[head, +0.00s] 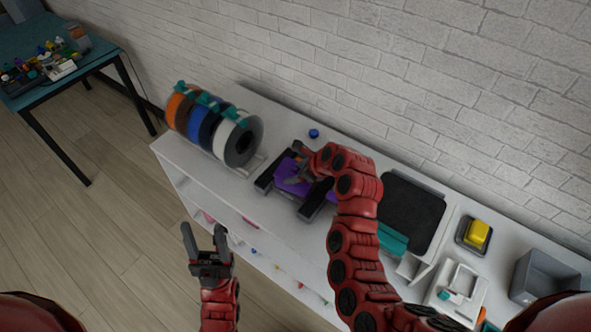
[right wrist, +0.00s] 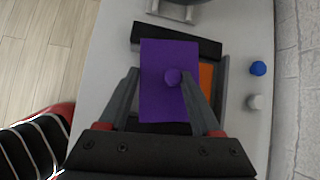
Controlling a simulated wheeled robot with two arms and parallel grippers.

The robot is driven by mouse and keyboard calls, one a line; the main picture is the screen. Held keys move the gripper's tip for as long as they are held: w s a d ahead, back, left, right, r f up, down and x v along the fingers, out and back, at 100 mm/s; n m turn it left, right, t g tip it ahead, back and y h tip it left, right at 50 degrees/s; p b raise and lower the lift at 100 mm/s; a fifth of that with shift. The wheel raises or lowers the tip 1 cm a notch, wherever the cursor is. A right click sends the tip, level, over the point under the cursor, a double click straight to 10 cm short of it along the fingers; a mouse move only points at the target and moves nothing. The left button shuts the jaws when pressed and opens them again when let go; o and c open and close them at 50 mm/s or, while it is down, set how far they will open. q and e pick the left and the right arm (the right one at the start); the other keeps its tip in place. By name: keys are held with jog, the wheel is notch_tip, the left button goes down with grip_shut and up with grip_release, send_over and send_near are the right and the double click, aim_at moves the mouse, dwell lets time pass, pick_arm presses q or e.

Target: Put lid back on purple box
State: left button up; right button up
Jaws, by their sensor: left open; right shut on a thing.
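The purple lid (right wrist: 168,100) is a flat panel with a round purple knob (right wrist: 173,77); it also shows in the head view (head: 288,185). My right gripper (right wrist: 160,80) is shut on the lid, a finger at either side of the knob; it also shows in the head view (head: 299,166). The lid lies over a dark-framed holder (right wrist: 178,42) with an orange patch (right wrist: 206,85) showing at its right. The purple box itself cannot be told apart beneath the lid. My left gripper (head: 204,236) is open and empty in front of the shelf.
The white shelf top (head: 262,108) carries filament spools (head: 212,128) at left. A blue knob (head: 314,133) stands behind the holder. To the right are a black panel (head: 412,215), a yellow block (head: 477,233) and a grey bin (head: 545,279). A brick wall runs behind.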

jog(key=shift+r+p, duration=0.1)
jog(key=shift+p, duration=0.4)
dwell(0.8)
jog(key=shift+f, duration=0.35)
dwell(1.1)
jog(key=o, duration=1.4)
jog(key=shift+r, duration=0.1)
jog(key=shift+r+p, duration=2.3)
jog(key=shift+r, duration=0.65)
